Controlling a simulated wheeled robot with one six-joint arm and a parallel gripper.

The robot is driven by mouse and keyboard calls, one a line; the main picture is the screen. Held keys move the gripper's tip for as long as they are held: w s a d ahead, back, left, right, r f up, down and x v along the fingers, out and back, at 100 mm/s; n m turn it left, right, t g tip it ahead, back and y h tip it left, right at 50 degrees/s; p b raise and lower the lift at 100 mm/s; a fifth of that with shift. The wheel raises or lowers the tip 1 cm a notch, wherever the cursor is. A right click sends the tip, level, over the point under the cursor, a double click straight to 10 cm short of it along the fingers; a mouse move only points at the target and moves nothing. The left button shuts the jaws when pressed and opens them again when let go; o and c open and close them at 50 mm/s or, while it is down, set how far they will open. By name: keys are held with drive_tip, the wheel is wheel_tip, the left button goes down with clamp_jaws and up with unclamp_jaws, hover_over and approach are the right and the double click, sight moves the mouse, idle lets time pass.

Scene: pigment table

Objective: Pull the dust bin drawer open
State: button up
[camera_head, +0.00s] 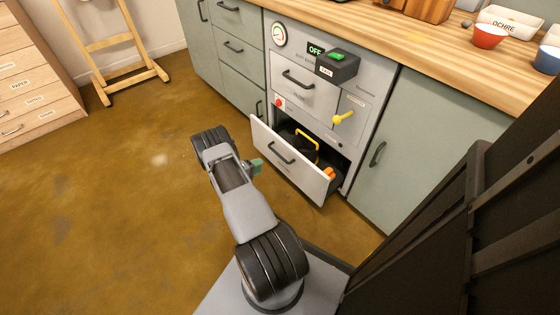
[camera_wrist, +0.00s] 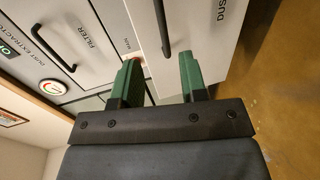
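The dust bin drawer (camera_head: 300,175) is the low, pale drawer of the grey extractor unit. It stands pulled out, with a black bin (camera_head: 290,140) with a yellow handle inside. Its dark bar handle (camera_head: 280,152) also shows in the wrist view (camera_wrist: 162,28), on the pale front lettered "DUS". My gripper (camera_head: 257,166) is in front of the drawer, just left of the handle. In the wrist view its two green fingers (camera_wrist: 161,68) are apart with nothing between them. The handle is just beyond the fingertips; contact cannot be told.
The filter drawer (camera_head: 305,92) above is shut, with a yellow lever (camera_head: 343,118) beside it. An orange latch piece (camera_head: 329,173) sits at the open drawer's right corner. A green cupboard door (camera_head: 410,150) is to the right. The floor (camera_head: 120,210) at left is clear.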

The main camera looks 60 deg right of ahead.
sight(280, 155)
drive_tip(key=b+x, duration=0.3)
drive_tip(key=x, duration=1)
drive_tip(key=shift+s+d+f+b, duration=0.1)
drive_tip(key=shift+s+d+b, duration=0.1)
drive_tip(key=shift+b, duration=0.2)
drive_tip(key=shift+a, duration=0.1)
clamp_jaws()
